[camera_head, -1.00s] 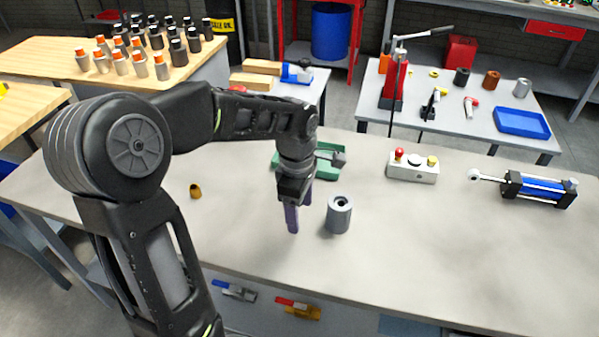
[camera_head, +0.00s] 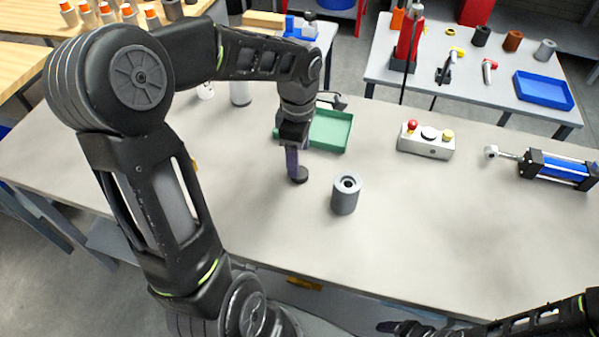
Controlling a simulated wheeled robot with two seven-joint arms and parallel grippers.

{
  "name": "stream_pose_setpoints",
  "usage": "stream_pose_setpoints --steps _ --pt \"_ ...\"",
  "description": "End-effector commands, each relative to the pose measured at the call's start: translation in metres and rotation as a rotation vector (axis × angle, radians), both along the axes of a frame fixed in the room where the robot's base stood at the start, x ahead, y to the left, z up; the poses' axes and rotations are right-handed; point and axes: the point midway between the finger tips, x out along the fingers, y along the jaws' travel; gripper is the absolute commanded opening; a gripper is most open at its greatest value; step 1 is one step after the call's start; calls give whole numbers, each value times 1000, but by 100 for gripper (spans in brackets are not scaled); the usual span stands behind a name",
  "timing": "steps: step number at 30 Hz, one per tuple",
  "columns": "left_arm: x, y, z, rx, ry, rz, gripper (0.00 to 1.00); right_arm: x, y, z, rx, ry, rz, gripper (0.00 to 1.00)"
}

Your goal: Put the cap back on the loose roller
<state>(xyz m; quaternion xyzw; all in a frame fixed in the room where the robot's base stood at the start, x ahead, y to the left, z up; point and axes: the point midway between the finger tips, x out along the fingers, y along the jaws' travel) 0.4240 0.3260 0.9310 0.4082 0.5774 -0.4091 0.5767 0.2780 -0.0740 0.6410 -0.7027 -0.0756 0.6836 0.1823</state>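The loose roller (camera_head: 344,198) is a grey cylinder standing upright on the bench, with a dark hole in its top face. A small dark disc (camera_head: 299,175), which looks like the cap, is at the fingertips of my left gripper (camera_head: 296,168), to the left of the roller and apart from it. The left gripper points down with its purple fingers close around or against the disc. I cannot tell whether they are shut on it or whether it touches the bench. My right arm (camera_head: 545,318) enters at the lower right; its gripper (camera_head: 392,327) is dark and cut by the bottom edge.
A green tray (camera_head: 335,143) lies just behind the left gripper. A button box (camera_head: 427,143) and a blue cylinder actuator (camera_head: 556,168) stand to the right.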

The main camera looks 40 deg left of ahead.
Motion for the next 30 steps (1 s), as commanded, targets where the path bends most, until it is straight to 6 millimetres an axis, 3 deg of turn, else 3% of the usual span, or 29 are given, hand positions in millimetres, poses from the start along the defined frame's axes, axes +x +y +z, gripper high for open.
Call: stream_pose_setpoints --steps 11,22,30 --pt "0 0 -5 0 0 -1 67 0 0 1 0 0 0 79" --pt "0 -3 -49 -1 2 -1 67 -2 -1 12 -3 4 -2 79" --pt "0 -3 -55 1 -2 -1 67 -2 -1 12 -3 5 -1 79"
